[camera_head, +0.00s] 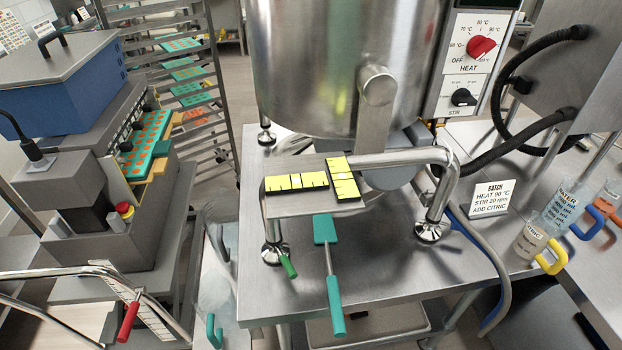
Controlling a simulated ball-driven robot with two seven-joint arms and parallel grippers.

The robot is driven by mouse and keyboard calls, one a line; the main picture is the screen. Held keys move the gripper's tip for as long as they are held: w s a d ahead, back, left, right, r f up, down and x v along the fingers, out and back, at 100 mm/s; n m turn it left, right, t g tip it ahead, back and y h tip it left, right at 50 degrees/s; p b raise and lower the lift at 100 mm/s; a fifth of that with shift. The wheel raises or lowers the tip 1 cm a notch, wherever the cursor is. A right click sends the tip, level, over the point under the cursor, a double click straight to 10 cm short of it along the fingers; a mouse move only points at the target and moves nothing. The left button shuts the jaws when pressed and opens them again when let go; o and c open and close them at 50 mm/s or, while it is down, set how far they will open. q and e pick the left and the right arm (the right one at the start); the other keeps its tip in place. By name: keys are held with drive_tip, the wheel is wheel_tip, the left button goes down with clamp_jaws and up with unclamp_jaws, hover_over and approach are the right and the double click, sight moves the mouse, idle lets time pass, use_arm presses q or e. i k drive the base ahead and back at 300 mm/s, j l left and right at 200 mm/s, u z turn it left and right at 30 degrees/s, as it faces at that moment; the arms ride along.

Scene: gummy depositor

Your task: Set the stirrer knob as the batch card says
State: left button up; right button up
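The black stirrer knob (463,97) sits on the STIR part of the control panel (446,92), right of the steel kettle. Small rpm labels surround it, but I cannot tell which one it points at. The red HEAT knob (481,47) is above it, with its 90 °C label close by at the upper right. The white batch card (492,198) stands on the steel table and reads HEAT 90 °C, STIR 20 rpm, ADD CITRIC. Neither of my grippers is in view.
The kettle (320,65) stands over the steel table (375,270). Black hoses (530,50) curve right of the panel. A yellow-handled citric cup (530,240) and a water jug (568,205) stand at the right. A teal spatula (334,300) lies at the table's front.

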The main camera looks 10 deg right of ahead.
sight(461, 97)
drive_tip(key=z, duration=1.3)
